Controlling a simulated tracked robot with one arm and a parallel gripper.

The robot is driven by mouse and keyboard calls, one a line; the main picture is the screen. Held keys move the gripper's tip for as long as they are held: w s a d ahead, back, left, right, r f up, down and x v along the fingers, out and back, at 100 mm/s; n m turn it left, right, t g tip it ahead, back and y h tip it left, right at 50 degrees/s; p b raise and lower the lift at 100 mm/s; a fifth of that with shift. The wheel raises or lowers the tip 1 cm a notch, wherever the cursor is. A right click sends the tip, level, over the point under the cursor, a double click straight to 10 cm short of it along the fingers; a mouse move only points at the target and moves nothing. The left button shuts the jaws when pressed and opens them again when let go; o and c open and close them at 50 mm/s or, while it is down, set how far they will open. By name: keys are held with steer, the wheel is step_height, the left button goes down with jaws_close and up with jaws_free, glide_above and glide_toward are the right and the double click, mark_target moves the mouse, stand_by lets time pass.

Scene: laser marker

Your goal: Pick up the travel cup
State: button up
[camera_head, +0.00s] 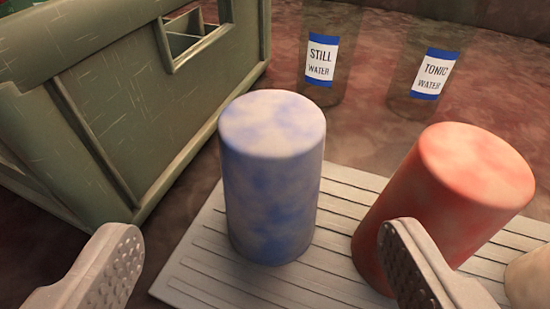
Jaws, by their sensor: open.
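A blue-and-white mottled cylinder (272,180) stands upright on a pale grooved mat (200,270). A red mottled cylinder (445,205) stands to its right on the same mat and looks tilted in this view. Both have plain closed tops, and I cannot tell from their looks which one is the travel cup. My gripper (260,262) is open, with one finger at the lower left and one at the lower right. The blue cylinder shows between the fingers, farther off, and neither finger appears to touch it. The right finger covers part of the red cylinder.
A green crate (110,110) with an opening in its wall stands at the left. Behind the cylinders are two see-through dark containers, labelled still water (322,65) and tonic water (432,75). A cream object (530,277) is cut off at the right edge.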

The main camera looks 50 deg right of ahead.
mark_target(270, 186)
steer(key=x, duration=0.2)
steer(key=shift+w+d+f, duration=0.15)
steer(key=shift+f, duration=0.05)
steer(key=shift+x, duration=3.3)
steer(key=shift+d+r, duration=0.15)
steer(key=shift+c, duration=0.4)
steer(key=c, duration=1.1)
